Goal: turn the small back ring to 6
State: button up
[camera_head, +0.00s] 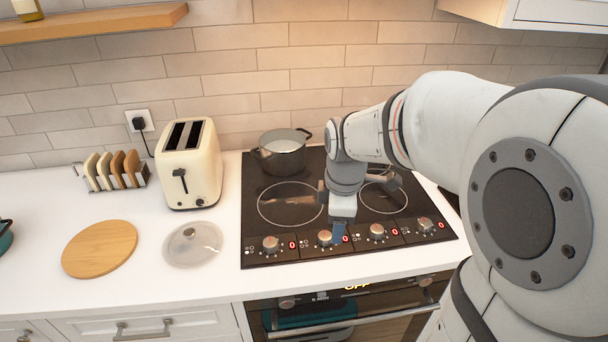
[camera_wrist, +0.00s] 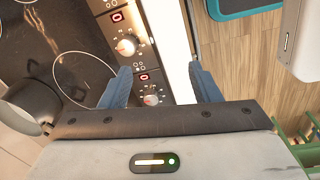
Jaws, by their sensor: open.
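The black hob (camera_head: 256,222) has a front row of several silver knobs, each with a red 0 beside it. The second knob from the left (camera_head: 324,238) is close to my gripper (camera_head: 338,228), which hangs over the front of the hob. In the wrist view my gripper (camera_wrist: 160,72) is open, its blue fingers apart, with a knob (camera_wrist: 150,98) and a red 0 display (camera_wrist: 144,77) in the gap nearer the left finger. Another knob (camera_wrist: 127,45) lies farther up. I cannot tell contact. My arm hides much of the hob's back right.
A grey pot (camera_head: 282,158) stands on the back left of the hob. A cream toaster (camera_head: 188,165), a toast rack (camera_head: 115,172), a glass lid (camera_head: 192,246) and a round wooden board (camera_head: 99,249) lie to the left. The oven handle (camera_head: 345,325) juts out below.

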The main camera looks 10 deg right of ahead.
aim_at(325, 235)
jog(key=w+f+n, duration=0.2)
jog(key=w+n, duration=0.1)
jog(key=w+f+n+g, duration=0.1)
jog(key=w+f+n, duration=0.1)
jog(key=n, duration=0.2)
jog(key=w+f+n, duration=0.2)
jog(key=w+n, duration=0.1)
jog(key=n, duration=0.1)
jog(key=shift+w+p, duration=0.35)
jog(key=shift+w+f+n, duration=0.1)
jog(key=shift+f+n, duration=0.2)
jog(key=shift+f, duration=0.3)
notch_tip(325, 235, down, 7)
jog(key=shift+r+p, duration=0.15)
jog(key=shift+p, duration=0.4)
jog(key=shift+c, duration=0.5)
jog(key=c, duration=0.9)
